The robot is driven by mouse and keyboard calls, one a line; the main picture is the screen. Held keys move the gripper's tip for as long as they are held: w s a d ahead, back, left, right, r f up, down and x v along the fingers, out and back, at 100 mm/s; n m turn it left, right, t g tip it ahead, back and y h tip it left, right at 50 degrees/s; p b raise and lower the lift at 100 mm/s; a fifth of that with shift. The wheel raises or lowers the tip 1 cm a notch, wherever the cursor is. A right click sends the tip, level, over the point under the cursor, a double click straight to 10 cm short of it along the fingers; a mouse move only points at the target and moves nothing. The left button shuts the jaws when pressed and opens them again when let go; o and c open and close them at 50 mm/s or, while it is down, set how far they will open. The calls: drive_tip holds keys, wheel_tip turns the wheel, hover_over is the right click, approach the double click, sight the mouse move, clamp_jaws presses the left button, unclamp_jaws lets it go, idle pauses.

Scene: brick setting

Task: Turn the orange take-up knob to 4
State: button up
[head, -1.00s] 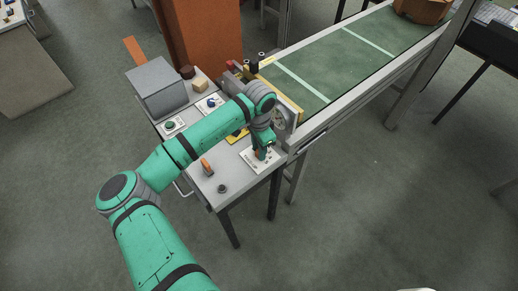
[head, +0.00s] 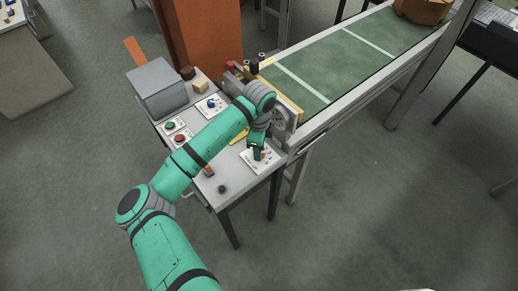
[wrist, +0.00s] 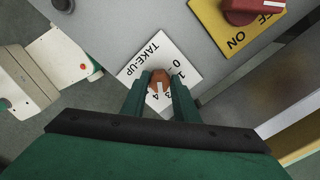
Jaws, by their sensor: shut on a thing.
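The orange take-up knob (wrist: 160,79) sits on a white plate (wrist: 137,69) marked TAKE-UP, with digits 0, 1, 3 and 4 partly readable around it. My gripper (wrist: 160,86) is shut on the knob, one finger on each side. A pale pointer line on the knob faces the lower edge of the wrist view, near the 3 and 4; I cannot tell exactly which digit it meets. In the head view my gripper (head: 257,154) is over the white plate (head: 265,167) at the table's corner, and hides most of the knob.
A red knob (wrist: 250,8) on a yellow ON/OFF plate (wrist: 229,33) is nearby. The table also holds a grey box (head: 160,88), a green button (head: 170,124), a red button (head: 180,138) and a small dark knob (head: 222,188). A green conveyor (head: 340,60) runs behind.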

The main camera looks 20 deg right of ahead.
drive_tip(key=shift+a, duration=0.15)
idle(0.3)
drive_tip(key=o, duration=1.1)
drive_tip(key=shift+c, duration=0.2)
drive_tip(key=shift+r, duration=0.5)
wheel_tip(320, 180, up, 10)
drive_tip(key=shift+f, duration=0.1)
